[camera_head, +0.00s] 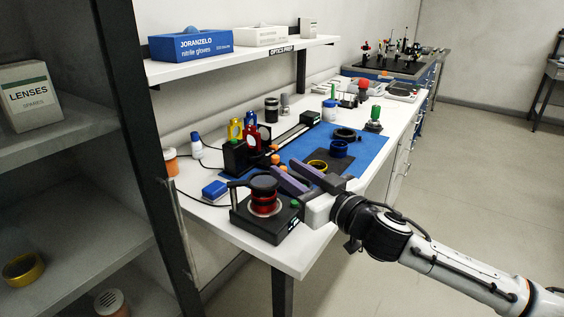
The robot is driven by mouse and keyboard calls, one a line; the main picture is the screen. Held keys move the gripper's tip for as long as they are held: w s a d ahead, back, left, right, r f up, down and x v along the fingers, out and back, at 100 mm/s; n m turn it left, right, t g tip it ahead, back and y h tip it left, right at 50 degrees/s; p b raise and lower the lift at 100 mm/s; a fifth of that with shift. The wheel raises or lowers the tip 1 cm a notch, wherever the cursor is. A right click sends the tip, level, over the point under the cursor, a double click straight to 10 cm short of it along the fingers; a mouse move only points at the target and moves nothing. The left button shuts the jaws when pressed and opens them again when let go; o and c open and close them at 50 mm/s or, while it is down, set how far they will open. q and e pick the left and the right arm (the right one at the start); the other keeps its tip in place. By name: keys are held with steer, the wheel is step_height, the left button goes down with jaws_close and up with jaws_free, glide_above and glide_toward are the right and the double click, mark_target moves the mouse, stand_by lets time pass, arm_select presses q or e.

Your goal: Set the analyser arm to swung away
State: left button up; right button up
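A black instrument (277,227) with a red-and-black round stage (263,203) sits at the near corner of the white bench. A dark arm (239,184) reaches from its left side towards the top of the stage; I take it for the analyser arm, but cannot tell for sure. My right gripper (285,169) comes in from the right, just behind this instrument. Its two purple fingers are apart, with nothing clearly held between them. Their tips are close to small orange knobs (275,159). My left gripper is not in view.
A black block (236,158) with yellow and red parts stands behind, beside a long rail (290,134). A blue mat (318,141) carries a blue ring (339,149) and a yellow ring (317,166). A blue box (215,190) lies left. A dark shelf post (158,150) rises at left.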

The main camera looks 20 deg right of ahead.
steer(key=shift+x, duration=1.5)
jaws_close()
